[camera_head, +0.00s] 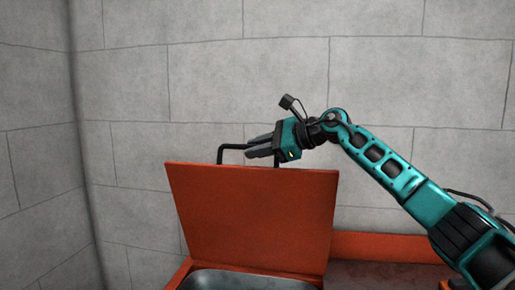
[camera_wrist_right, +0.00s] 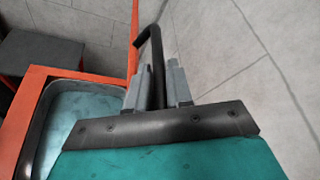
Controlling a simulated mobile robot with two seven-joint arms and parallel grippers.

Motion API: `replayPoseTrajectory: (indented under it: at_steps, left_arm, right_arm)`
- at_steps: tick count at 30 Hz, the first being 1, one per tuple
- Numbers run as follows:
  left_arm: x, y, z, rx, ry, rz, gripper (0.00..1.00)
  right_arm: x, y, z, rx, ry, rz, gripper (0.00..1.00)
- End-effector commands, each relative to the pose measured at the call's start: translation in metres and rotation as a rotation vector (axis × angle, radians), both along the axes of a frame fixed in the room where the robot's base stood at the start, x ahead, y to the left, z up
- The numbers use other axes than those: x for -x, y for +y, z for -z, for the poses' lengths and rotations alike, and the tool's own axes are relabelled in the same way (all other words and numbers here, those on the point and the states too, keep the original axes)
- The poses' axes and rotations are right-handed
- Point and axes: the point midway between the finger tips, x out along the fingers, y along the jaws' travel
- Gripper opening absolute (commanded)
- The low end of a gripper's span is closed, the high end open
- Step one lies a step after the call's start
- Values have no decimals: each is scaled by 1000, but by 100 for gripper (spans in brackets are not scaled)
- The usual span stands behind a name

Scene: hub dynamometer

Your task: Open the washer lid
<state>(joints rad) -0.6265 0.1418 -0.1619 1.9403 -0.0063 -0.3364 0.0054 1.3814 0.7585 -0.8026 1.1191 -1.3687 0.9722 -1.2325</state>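The washer's orange-red lid (camera_head: 250,220) stands raised, tilted steeply up above the tub; in the right wrist view it shows edge-on as a thin orange strip (camera_wrist_right: 133,35). A black bar handle (camera_head: 233,147) sticks out at its top edge and also shows in the wrist view (camera_wrist_right: 153,45). My right gripper (camera_head: 250,147) is at this handle, its two grey fingers (camera_wrist_right: 162,85) close on either side of the bar, which looks gripped. The metal basin (camera_head: 240,281) shows below the lid and in the wrist view (camera_wrist_right: 75,112). My left gripper is out of view.
A grey block wall (camera_head: 400,80) stands behind, with a corner at the left. An orange ledge (camera_head: 380,246) runs right of the lid. A dark grey bench (camera_wrist_right: 42,55) stands beyond the washer in the wrist view. Space above the lid is clear.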

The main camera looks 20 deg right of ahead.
Motion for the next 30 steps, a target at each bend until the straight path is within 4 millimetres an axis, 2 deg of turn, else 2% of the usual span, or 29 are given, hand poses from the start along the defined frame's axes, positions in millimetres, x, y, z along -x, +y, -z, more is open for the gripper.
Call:
replayPoseTrajectory:
  at_steps: [1, 6, 13, 17, 30]
  left_arm:
    - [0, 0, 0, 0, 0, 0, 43]
    - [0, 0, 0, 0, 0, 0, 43]
    - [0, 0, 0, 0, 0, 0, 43]
    - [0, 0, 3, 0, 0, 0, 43]
    - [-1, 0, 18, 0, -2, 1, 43]
  right_arm:
    - [0, 0, 1, 1, 0, 1, 26]
    - [0, 0, 0, 1, 0, 1, 40]
    - [1, -1, 0, 0, 0, 0, 40]
    - [7, -7, -2, 0, -1, 1, 40]
    - [70, -65, -30, 2, -1, 2, 40]
